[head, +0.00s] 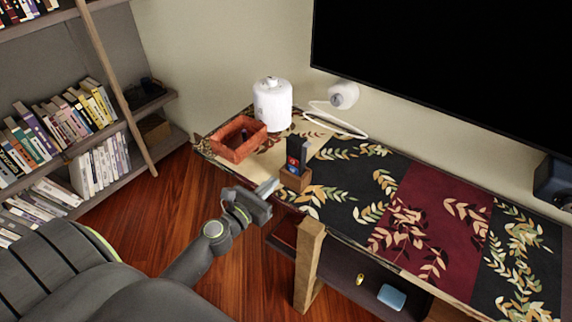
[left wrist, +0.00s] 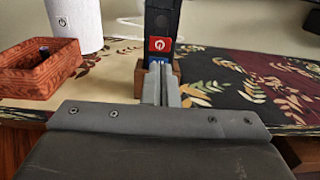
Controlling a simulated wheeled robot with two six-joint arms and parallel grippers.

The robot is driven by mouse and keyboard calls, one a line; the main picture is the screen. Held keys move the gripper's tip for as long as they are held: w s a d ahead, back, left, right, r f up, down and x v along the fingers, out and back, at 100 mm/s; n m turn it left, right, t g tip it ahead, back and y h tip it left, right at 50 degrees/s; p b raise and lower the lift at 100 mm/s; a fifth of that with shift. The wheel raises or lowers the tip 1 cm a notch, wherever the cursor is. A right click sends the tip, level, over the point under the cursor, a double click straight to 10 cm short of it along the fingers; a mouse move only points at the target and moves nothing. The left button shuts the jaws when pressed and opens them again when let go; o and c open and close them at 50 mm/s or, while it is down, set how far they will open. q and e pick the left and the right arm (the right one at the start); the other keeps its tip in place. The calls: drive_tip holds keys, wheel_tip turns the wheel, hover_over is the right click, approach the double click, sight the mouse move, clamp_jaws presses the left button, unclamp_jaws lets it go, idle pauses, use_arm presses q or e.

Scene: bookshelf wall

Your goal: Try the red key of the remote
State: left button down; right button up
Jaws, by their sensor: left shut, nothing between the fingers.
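The dark remote (head: 294,152) stands upright in a small wooden holder (head: 296,179) on the patterned console top. Its red key (left wrist: 160,45) with a white power sign faces me in the left wrist view; in the head view the key (head: 292,162) is small. My left gripper (head: 268,186) is shut and empty, just in front of the holder. In the left wrist view its fingertips (left wrist: 161,68) appear just below the red key and cover the lower part of the remote. I cannot tell whether they touch it. My right gripper is not in view.
An orange-brown woven basket (head: 238,138) and a white cylindrical device (head: 272,103) stand left of and behind the holder. A white round device with a cable (head: 343,95) is by the wall. A large screen (head: 450,70) hangs above. The console's right side is clear.

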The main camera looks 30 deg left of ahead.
sight(293, 162)
use_arm(q)
drive_tip(key=w, duration=0.7)
drive_tip(key=shift+w+d, duration=0.25)
drive_tip(key=shift+d, duration=0.05)
